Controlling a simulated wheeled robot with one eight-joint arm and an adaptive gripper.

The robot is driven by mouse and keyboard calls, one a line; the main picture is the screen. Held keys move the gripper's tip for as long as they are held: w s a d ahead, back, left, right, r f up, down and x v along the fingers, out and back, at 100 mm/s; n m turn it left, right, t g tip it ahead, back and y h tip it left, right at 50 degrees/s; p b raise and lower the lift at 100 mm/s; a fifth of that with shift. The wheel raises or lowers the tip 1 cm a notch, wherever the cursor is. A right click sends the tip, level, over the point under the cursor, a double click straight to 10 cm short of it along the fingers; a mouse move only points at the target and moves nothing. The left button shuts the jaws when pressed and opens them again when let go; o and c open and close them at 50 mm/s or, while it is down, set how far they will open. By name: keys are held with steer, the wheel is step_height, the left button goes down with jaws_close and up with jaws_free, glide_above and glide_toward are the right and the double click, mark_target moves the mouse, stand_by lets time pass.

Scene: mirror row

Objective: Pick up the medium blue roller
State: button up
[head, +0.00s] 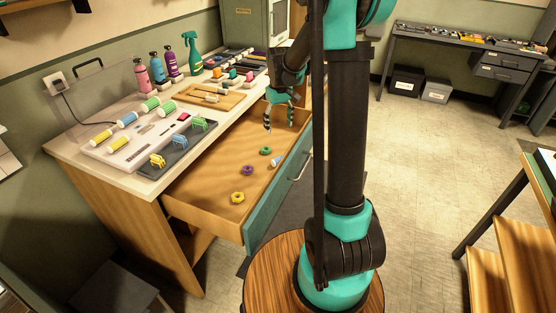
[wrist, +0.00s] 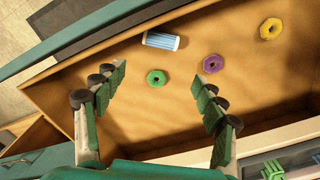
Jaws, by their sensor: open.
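A blue and white roller (head: 277,161) lies on its side in the open wooden drawer, near the drawer front. In the wrist view this blue roller (wrist: 162,40) lies beyond the fingertips, close to the drawer's front wall. Another blue roller (head: 127,119) lies on the counter between a yellow roller and green ones; I cannot tell from the frames which of the two is medium. My gripper (head: 279,119) points down over the far part of the drawer. It is open and empty, with its fingers (wrist: 158,78) spread apart and not touching the roller.
A green ring (head: 265,150), a purple ring (head: 247,170) and a yellow ring (head: 237,197) lie in the drawer (head: 205,189). The teal drawer front (head: 273,200) stands out from the counter. Several bottles and small items crowd the countertop.

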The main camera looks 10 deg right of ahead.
glide_above(280, 157)
steer(key=f, duration=0.9)
steer(key=shift+w+a+f, duration=0.15)
steer(key=shift+w+f, duration=0.05)
steer(key=shift+w, duration=0.15)
steer(key=shift+s+f, duration=0.15)
steer(key=shift+f, duration=1.4)
steer(key=shift+s+f, duration=0.1)
steer(key=shift+f, duration=1.45)
steer(key=shift+c, duration=0.3)
steer(key=c, duration=0.7)
